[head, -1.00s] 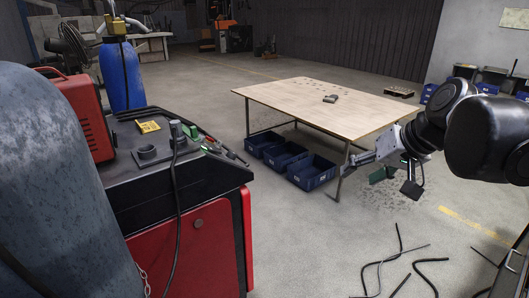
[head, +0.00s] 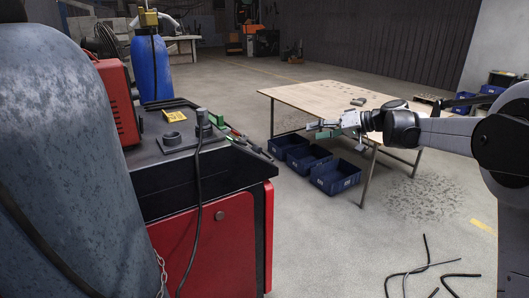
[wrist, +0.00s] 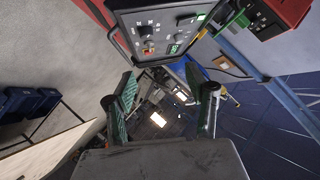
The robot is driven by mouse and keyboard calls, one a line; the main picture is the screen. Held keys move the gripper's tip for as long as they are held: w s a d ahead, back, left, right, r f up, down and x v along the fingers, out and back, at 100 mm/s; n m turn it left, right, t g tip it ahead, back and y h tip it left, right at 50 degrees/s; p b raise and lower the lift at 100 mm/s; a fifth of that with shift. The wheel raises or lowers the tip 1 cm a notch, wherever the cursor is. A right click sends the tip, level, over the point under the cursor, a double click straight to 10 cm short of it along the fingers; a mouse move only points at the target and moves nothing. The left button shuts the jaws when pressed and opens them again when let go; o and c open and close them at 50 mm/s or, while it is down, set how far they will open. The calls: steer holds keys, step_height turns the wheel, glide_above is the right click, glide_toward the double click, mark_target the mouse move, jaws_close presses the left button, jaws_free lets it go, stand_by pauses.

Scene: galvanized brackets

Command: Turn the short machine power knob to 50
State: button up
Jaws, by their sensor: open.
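In the wrist view a grey control panel (wrist: 165,35) with several knobs and green displays shows at the top, tilted in the picture. A dark knob (wrist: 185,20) sits on its upper right part. I cannot read the scale or tell the setting. In the head view a red machine (head: 117,100) stands on the cart at left, its front not visible. I cannot tell which machine is the short one. My gripper (head: 318,130) is open and empty, well to the right of the cart. In the wrist view its two fingers (wrist: 167,95) are spread, touching nothing.
The red and black cart (head: 225,235) carries tools and a black cable. A big grey cylinder (head: 60,170) fills the left front. A wooden table (head: 320,98) stands behind my gripper, with blue bins (head: 335,177) below. Open floor lies between cart and table.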

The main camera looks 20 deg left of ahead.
mark_target(257, 149)
steer(key=w+a+f+n+g+y+b, duration=0.1)
steer(key=w+a+f+n+g+y, duration=0.1)
steer(key=w+a+f, duration=0.3)
steer(key=w+a+f+n+g+y+b, duration=0.1)
steer(key=w+a+f+n+y+b, duration=0.15)
steer(key=f, duration=0.45)
steer(key=shift+m, duration=0.25)
steer(key=a, duration=0.4)
steer(key=s+a, duration=0.1)
steer(key=a, duration=0.8)
steer(key=shift+s+a+f, duration=0.15)
steer(key=shift+s+a, duration=0.1)
steer(key=shift+a, duration=0.1)
steer(key=c, duration=1.1)
